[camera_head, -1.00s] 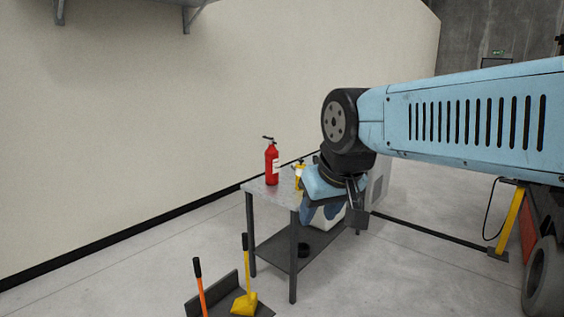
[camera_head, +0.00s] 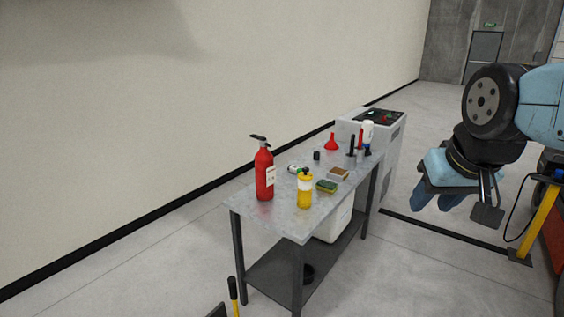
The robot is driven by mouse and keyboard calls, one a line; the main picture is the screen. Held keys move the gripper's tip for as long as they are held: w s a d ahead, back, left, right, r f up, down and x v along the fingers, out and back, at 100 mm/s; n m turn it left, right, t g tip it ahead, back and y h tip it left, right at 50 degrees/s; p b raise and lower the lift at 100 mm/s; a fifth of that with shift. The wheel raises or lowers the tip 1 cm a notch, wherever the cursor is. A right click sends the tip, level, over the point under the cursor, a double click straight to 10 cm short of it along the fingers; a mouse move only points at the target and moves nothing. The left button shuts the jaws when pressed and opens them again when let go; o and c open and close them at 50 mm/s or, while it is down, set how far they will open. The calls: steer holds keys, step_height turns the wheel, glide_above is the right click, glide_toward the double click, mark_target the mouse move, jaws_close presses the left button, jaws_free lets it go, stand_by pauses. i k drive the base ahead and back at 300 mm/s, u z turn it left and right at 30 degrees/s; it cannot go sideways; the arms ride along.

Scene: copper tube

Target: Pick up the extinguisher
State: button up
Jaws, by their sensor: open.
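The red extinguisher (camera_head: 265,175) stands upright near the left end of the grey metal table (camera_head: 240,197). It has a black handle on top and a white label on its side. My gripper (camera_head: 462,205) hangs from my blue arm at the right, beyond the table's right side and well apart from the extinguisher. Its fingers point downward, look open and hold nothing that I can see.
A yellow bottle (camera_head: 305,190) stands close to the right of the extinguisher. A sponge (camera_head: 327,187), a red funnel (camera_head: 331,142) and other small items lie farther back. A grey cabinet (camera_head: 392,140) stands behind the table. A yellow post (camera_head: 540,222) is at right.

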mark_target(266, 168)
steer(key=u, duration=0.35)
steer(key=i, duration=1.2)
steer(key=u, duration=0.75)
steer(key=k, duration=0.9)
steer(key=u, duration=0.2)
steer(key=i, duration=0.95)
steer(key=z, duration=0.1)
